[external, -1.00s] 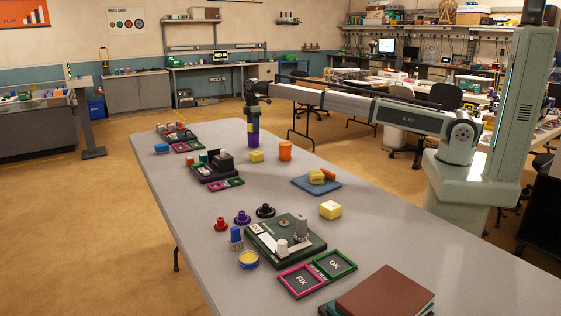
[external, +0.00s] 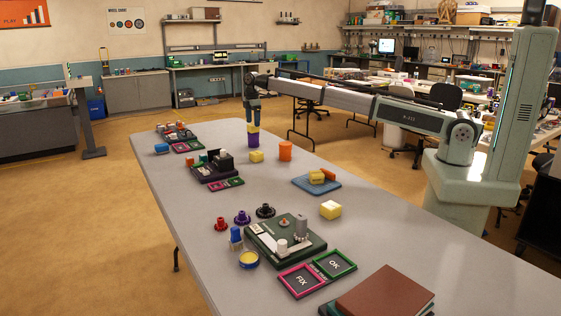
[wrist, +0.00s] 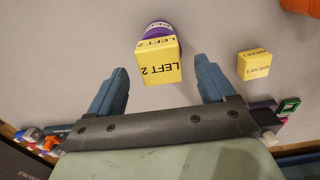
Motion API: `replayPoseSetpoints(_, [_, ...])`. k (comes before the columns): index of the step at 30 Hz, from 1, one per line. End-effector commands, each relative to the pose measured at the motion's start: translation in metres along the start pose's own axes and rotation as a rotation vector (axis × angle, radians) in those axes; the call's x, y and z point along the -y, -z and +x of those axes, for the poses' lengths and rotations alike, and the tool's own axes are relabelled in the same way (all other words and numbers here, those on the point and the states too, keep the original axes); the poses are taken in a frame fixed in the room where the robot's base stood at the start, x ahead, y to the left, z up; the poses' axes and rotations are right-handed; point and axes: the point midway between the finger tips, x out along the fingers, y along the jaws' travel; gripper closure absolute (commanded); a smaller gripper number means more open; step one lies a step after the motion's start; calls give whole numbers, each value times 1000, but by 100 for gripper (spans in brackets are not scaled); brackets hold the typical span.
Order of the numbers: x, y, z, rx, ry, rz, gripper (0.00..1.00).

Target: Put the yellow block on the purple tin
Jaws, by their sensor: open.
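The yellow block (external: 253,130) sits on top of the purple tin (external: 253,143) near the far part of the table. In the wrist view the block (wrist: 158,62) shows the label "LEFT 2", and the tin (wrist: 158,29) shows partly from under it. My gripper (external: 253,120) is above the block, pointing down. In the wrist view my gripper (wrist: 162,77) has its blue fingers wide apart, one to each side of the block, with clear gaps and nothing held. The tin is mostly hidden beneath the block there.
Another yellow block (external: 257,156), labelled "AHEAD 2" in the wrist view (wrist: 254,64), stands near the tin. An orange cylinder (external: 285,150) is to its right. A blue mat (external: 311,188) carries a yellow and an orange piece. A dark tray (external: 213,173) lies left of the tin.

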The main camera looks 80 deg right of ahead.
Motion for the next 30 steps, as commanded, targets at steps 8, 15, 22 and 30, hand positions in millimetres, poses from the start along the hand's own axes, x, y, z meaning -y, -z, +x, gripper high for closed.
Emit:
replayPoseSetpoints(8, [-1, 1, -53, -1, -2, 0, 17])
replayPoseSetpoints(15, [-1, 0, -81, -1, -1, 0, 17])
replayPoseSetpoints(22, [0, 0, -89, 0, 0, 0, 17])
replayPoseSetpoints(30, [0, 0, -89, 0, 0, 0, 17])
